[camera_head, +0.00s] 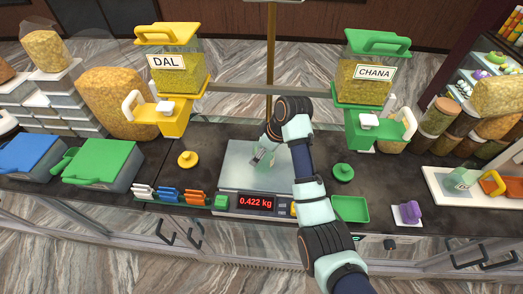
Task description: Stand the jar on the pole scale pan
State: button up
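The scale has a silver pan (238,160) and a red display (256,203) reading 0.422 kg. A tall pole (271,50) rises behind it. My arm reaches in from the lower right and bends down over the pan. My gripper (262,154) is low over the pan, partly hidden by my own wrist. A small pale green shape (266,160) shows at the fingertips; I cannot tell whether it is a jar or whether the fingers hold it. A pale green, jar-like object (459,180) also stands on a white tray (436,184) at the right.
A yellow DAL dispenser (180,73) and a green CHANA dispenser (366,72) flank the pole. A yellow lid (187,159), a green lid (343,172) and a green tray (350,208) lie around the scale. Blue (30,152) and green (101,160) bins stand left.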

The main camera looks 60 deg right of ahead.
jog(key=p+v, duration=0.1)
jog(key=v, duration=0.6)
jog(key=shift+r, duration=0.45)
jog(key=shift+s, duration=0.1)
jog(key=w+a+t, duration=0.1)
jog(key=w+a, duration=0.3)
jog(key=a, duration=0.6)
jog(key=w+a+f+t+h, duration=0.15)
jog(key=w+a, duration=0.25)
jog(key=a, duration=0.6)
jog(key=w+a+t, duration=0.2)
jog(key=w+a, duration=0.2)
jog(key=a, duration=0.6)
jog(key=s+a+r+t+y, duration=0.1)
jog(key=s+a+r+t, duration=0.1)
jog(key=a, duration=0.5)
jog(key=s+a+r+t+y, duration=0.1)
jog(key=s+a+r, duration=0.3)
jog(key=a, duration=0.4)
jog(key=shift+n+t, duration=0.3)
jog(key=shift+t, duration=0.05)
